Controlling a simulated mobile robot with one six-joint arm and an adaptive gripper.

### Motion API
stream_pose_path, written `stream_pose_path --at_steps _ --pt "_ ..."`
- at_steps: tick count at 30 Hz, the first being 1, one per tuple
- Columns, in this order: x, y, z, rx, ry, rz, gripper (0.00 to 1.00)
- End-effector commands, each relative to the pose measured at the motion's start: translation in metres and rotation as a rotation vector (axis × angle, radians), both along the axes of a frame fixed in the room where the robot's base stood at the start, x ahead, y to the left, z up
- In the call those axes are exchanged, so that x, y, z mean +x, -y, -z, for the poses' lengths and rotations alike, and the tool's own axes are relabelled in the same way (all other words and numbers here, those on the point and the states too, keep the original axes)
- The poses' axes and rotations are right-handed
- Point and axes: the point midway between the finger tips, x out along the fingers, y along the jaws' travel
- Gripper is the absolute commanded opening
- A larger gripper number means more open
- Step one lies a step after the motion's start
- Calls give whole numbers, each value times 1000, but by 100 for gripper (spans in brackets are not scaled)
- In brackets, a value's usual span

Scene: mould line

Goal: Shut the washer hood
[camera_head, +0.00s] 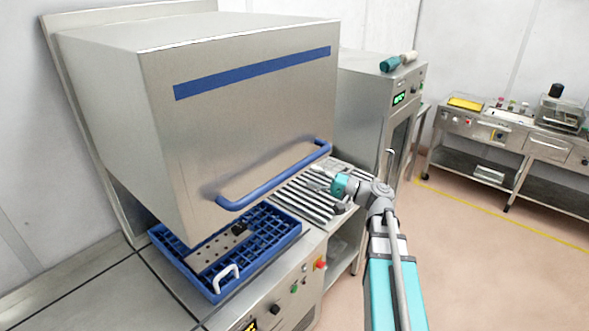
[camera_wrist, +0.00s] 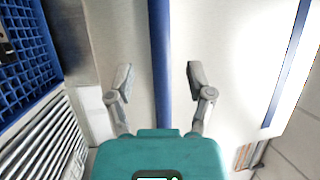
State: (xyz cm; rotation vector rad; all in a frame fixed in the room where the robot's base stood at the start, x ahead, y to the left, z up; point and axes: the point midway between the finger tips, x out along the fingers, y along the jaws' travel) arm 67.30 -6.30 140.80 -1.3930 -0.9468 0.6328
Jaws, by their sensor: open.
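The washer hood (camera_head: 240,120) is a large steel box with a blue stripe and a blue bar handle (camera_head: 275,178) along its lower front edge. It is raised, with a gap above the blue rack (camera_head: 165,245) below. My gripper (camera_head: 322,180) is near the right end of the handle. In the wrist view the handle (camera_wrist: 160,60) runs lengthwise between the open fingers of my gripper (camera_wrist: 160,80). The fingers show a gap on both sides of the bar. Whether the bar lies fully between them in depth I cannot tell.
The blue rack holds a perforated plate (camera_head: 205,255) and has a white handle (camera_head: 226,275). A slatted surface (camera_head: 300,200) lies right of it. The floor (camera_head: 470,250) at right is clear.

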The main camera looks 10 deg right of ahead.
Motion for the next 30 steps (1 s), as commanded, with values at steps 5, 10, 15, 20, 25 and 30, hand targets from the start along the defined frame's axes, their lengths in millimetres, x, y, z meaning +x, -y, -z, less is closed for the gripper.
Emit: stream_pose_path --at_steps 5,10,15,20,25,30 --pt "12 -19 -5 0 -1 -2 68" --pt "22 -36 -8 0 -1 -2 68" --pt "29 -47 -11 0 -1 -1 68" --pt "32 -52 -11 0 0 0 68" --pt "32 -53 -11 0 0 1 68" --pt "32 -53 -11 0 0 1 68"
